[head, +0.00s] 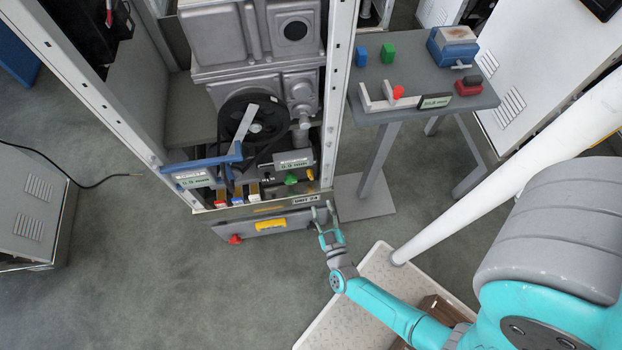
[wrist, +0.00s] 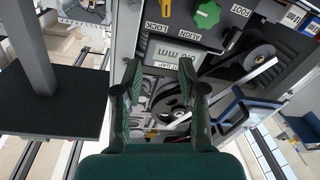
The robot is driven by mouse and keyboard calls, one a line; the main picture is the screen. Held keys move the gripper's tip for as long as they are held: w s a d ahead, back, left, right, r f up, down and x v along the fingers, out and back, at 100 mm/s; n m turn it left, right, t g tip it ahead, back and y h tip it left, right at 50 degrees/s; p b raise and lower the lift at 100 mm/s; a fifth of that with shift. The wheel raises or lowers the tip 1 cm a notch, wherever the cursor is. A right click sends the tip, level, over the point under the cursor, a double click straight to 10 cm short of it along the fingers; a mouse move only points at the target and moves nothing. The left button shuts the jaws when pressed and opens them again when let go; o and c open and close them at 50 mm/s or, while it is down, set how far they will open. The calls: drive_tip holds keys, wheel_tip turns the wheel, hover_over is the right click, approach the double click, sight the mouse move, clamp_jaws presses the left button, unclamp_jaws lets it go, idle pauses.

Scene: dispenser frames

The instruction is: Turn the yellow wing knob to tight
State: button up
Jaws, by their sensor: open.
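A small yellow knob (head: 309,174) shows at the right end of the cabinet's lower panel in the head view, just right of a green knob (head: 291,179). It is too small for me to tell its wing angle. My gripper (head: 322,208) is open and empty, near the cabinet's lower right corner, below and a little right of the yellow knob, apart from it. In the wrist view my open fingers (wrist: 160,70) face the panel with the green knob (wrist: 207,14) and the LOCK and ALIGN labels.
A grey drawer front with a yellow handle (head: 270,224) and a red knob (head: 235,239) lies below the panel. A blue lever (head: 205,163) sticks out at left. A grey side table (head: 425,72) stands at right. The cabinet's right post (head: 336,95) is close to the gripper.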

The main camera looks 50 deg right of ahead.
sight(310, 177)
drive_tip(key=shift+m+g+h, duration=0.5)
drive_tip(key=shift+m, duration=0.3)
drive_tip(key=shift+w+a+f+x, duration=0.2)
drive_tip(key=shift+f+x, duration=0.3)
drive_tip(key=shift+x, duration=1.75)
drive_tip(key=shift+w+a+f+x, duration=0.15)
drive_tip(key=shift+f+x, duration=0.3)
drive_tip(key=shift+x, duration=1.75)
drive_tip(key=shift+w+a+f+x, duration=0.1)
drive_tip(key=shift+a+f+x, duration=0.3)
drive_tip(key=shift+x, duration=1.85)
drive_tip(key=shift+d+f, duration=0.1)
drive_tip(key=shift+d, duration=0.05)
clamp_jaws()
